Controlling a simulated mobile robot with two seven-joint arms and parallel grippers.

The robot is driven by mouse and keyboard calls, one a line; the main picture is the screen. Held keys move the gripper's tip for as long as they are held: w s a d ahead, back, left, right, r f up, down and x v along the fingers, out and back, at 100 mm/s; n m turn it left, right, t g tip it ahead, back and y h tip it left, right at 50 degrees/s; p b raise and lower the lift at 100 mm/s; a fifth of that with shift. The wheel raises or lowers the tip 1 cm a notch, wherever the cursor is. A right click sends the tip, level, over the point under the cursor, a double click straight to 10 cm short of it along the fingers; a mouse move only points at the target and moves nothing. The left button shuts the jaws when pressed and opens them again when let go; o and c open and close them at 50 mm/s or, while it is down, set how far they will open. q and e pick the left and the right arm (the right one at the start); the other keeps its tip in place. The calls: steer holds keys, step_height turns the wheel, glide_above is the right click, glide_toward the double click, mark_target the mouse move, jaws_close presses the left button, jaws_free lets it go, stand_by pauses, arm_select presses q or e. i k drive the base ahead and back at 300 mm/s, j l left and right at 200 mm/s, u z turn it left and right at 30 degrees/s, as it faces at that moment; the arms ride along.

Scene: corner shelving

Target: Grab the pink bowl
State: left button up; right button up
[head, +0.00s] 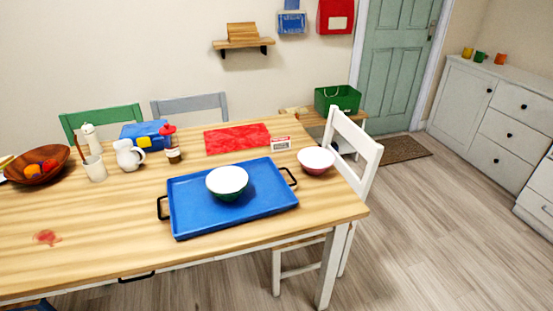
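The pink bowl (316,162) stands upright on the wooden table, near its right edge. Its inside is white and its outer side is dark pink. It sits just right of the blue tray's black handle. A green bowl (227,182) with a white inside stands on the blue tray (262,207). Neither of my grippers shows in the head view.
The wooden table (110,239) has clear room at its front left, apart from a red stain. A white chair (357,150) stands close to the right edge by the pink bowl. A small white sign (281,144) and a red mat (237,138) lie behind the tray.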

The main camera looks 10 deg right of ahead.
mark_target(316, 161)
steer(key=i+l+u, duration=0.15)
steer(key=l+u, duration=0.15)
steer(key=l, duration=0.2)
steer(key=i+l+u, duration=0.1)
steer(key=l+u, duration=0.2)
steer(key=l, duration=0.2)
steer(key=l+u, duration=0.35)
steer(key=l, duration=1.85)
